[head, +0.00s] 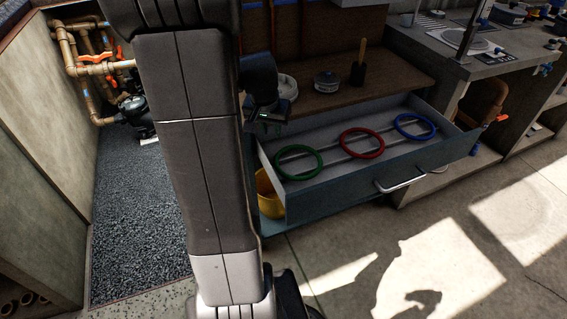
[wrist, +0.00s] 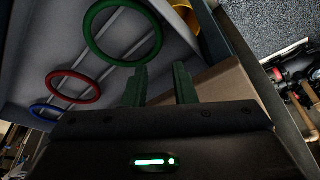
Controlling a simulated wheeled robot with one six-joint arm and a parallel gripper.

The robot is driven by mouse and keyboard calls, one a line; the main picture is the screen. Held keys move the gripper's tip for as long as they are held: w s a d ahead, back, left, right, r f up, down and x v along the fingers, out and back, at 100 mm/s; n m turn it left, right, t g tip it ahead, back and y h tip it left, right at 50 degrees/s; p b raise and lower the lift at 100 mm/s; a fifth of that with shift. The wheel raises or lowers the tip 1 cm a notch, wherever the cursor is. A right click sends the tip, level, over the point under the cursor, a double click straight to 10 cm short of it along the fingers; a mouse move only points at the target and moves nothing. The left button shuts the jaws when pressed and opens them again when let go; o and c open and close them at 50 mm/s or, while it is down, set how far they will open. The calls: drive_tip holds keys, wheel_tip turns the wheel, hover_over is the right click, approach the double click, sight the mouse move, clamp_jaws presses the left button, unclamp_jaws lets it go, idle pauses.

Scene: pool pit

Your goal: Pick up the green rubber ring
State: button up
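The green rubber ring (head: 298,148) lies at the left end of the open drawer (head: 327,189), beside a red ring (head: 362,143) and a blue ring (head: 414,126). In the wrist view the green ring (wrist: 122,33) is just beyond my fingertips, with the red ring (wrist: 73,87) and blue ring (wrist: 44,112) further left. My gripper (wrist: 160,70) is open and empty, its two fingers apart, and the ring is not between them. In the head view my arm hides part of the gripper, near the drawer's left end.
A brown counter (head: 325,95) above the drawer holds a round tin (head: 327,82) and a wooden-handled tool (head: 358,68). A yellow bucket (head: 268,194) stands below the drawer's left side. Pipes (head: 75,60) are at the far left. The floor in front is clear.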

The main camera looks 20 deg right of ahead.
drive_tip(key=b, duration=0.1)
hover_over(277, 156)
drive_tip(key=s+a, duration=0.1)
drive_tip(key=s, duration=0.1)
drive_tip(key=f, duration=0.8)
drive_tip(key=shift+w+a+f, duration=0.2)
drive_tip(key=shift+b+x, duration=0.45)
drive_tip(key=shift+x, duration=2.1)
drive_tip(key=shift+s+d, duration=0.1)
drive_tip(key=shift+s, duration=0.05)
clamp_jaws()
